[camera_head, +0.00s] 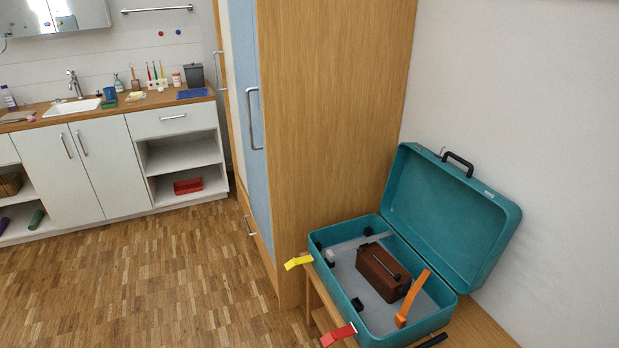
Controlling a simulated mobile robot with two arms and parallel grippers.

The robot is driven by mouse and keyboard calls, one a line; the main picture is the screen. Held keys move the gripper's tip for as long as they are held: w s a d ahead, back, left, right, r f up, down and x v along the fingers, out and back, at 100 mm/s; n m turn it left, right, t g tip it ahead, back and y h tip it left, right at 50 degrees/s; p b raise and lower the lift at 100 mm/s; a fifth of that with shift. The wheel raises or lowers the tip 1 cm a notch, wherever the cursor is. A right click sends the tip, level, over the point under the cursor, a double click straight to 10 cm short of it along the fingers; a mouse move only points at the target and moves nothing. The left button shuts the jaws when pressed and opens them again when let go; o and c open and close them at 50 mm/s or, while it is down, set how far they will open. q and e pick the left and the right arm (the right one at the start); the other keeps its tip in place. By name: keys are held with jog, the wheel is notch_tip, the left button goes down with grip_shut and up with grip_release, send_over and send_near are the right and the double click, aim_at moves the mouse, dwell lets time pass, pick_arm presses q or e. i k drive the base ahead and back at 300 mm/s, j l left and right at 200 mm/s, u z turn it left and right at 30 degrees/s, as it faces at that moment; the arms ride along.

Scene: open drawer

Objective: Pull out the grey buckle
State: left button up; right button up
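An open teal case (405,332) stands on a wooden bench at the lower right, its lid (450,215) tilted back towards the wall. Inside, a brown box (378,275) with a dark bar on top sits on a grey floor. A small light grey piece (330,256) is near the case's left inner side, and a pale grey strip (350,244) lies behind the box. I cannot tell which of these is the grey buckle. An orange strap (413,298) stands up at the case's right. Neither of my grippers is in view.
A yellow tab (298,262) and a red tab (338,335) stick out from the case's near left side. A tall wooden cabinet (325,120) stands behind it. The wooden floor (150,280) at left is clear, up to a white counter unit (95,175).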

aim_at(330, 257)
jog(key=i+j+z, duration=0.1)
jog(key=i+j, duration=1.1)
jog(key=i, duration=0.1)
